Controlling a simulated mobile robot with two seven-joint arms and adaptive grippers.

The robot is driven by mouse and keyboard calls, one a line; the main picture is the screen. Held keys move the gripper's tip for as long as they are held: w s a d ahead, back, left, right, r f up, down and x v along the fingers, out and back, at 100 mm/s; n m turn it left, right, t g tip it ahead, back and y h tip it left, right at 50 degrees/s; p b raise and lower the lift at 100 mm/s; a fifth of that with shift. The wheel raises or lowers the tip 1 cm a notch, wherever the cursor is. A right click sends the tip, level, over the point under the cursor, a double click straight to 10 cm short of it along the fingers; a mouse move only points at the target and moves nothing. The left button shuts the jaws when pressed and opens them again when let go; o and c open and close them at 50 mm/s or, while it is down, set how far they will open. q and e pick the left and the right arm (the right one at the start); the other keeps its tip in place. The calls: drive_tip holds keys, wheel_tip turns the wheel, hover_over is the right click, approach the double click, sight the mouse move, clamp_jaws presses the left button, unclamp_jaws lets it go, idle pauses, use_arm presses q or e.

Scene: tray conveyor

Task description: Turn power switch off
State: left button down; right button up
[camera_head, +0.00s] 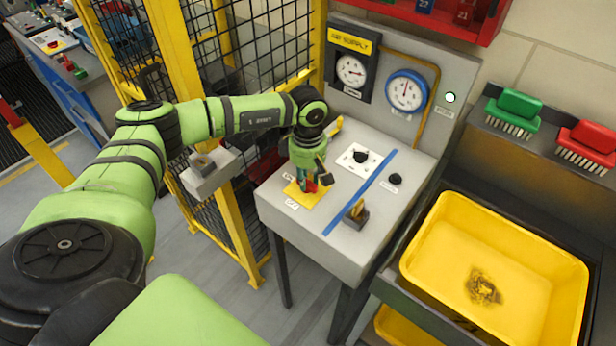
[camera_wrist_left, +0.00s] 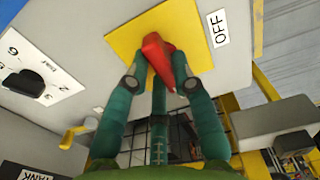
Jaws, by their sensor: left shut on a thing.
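The power switch is a red handle (camera_wrist_left: 158,58) on a yellow plate (camera_wrist_left: 133,33), with an OFF label (camera_wrist_left: 217,28) beside the plate in the left wrist view. In the head view the yellow plate (camera_head: 297,194) lies at the left front corner of the grey panel. My left gripper (camera_head: 309,184) reaches down onto the red handle, and its green fingers (camera_wrist_left: 160,75) are shut on it, one on each side. The handle's tip points toward the gripper palm in the wrist view. The handle is mostly hidden in the head view. My right gripper is not in view.
The grey panel (camera_head: 345,245) also carries a black knob on a white dial (camera_head: 358,157), a black button (camera_head: 395,179) and a yellow toggle (camera_head: 356,212). A yellow mesh fence (camera_head: 236,225) stands close left. A yellow tray (camera_head: 440,250) is at right.

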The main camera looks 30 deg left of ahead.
use_arm(q)
drive_tip(key=shift+f+n+b, duration=0.15)
drive_tip(key=shift+n+b, duration=0.15)
drive_tip(key=shift+n, duration=0.1)
drive_tip(key=n+b, duration=0.2)
drive_tip(key=n, duration=0.1)
drive_tip(key=shift+f, duration=0.1)
drive_tip(key=n+b, duration=0.3)
drive_tip(key=n, duration=0.2)
drive_tip(key=shift+s+a+b, duration=0.1)
drive_tip(key=shift+s+b, duration=0.05)
drive_tip(key=shift+b, duration=0.15)
drive_tip(key=n+b, duration=0.2)
drive_tip(key=n, duration=0.2)
drive_tip(key=shift+n, duration=0.4)
drive_tip(key=n, duration=0.2)
drive_tip(key=n+b, duration=0.1)
drive_tip(key=n, duration=0.1)
drive_tip(key=shift+s+a+r+b, duration=0.1)
drive_tip(key=shift+s+r+b, duration=0.1)
drive_tip(key=shift+b, duration=0.1)
drive_tip(key=shift+n, duration=0.3)
drive_tip(key=c, duration=1)
unclamp_jaws()
drive_tip(key=shift+w, duration=0.1)
drive_tip(key=shift+c, duration=0.2)
